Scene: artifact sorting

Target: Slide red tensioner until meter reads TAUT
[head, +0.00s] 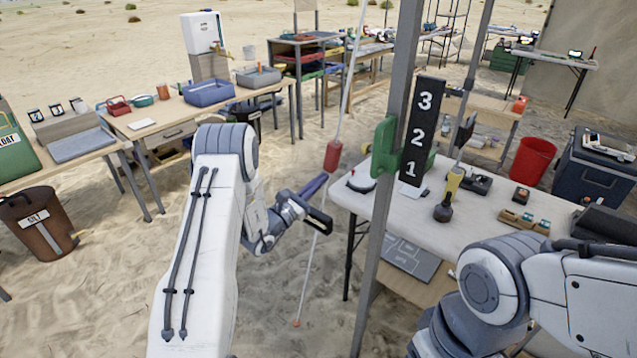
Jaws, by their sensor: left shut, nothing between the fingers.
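The red tensioner (333,156) is a small red cylinder on a thin, pale slanted line (349,75). The line runs from the top of the view down to a small reddish end (296,323) at the sand. My left gripper (319,221) is shut and empty, below the tensioner and apart from it in the picture. It overlaps the line, but I cannot tell whether it touches it. I see no meter reading TAUT; a black board (421,130) with white 3, 2, 1 stands right of the tensioner. My right arm enters at the lower right, its gripper out of view.
A grey post (392,110) with a green bracket (384,147) stands right of the line. A white table (480,222) with tools lies behind it. A wooden table (165,112) with trays is at the left, a brown bin (40,222) at far left. Sand around the line is open.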

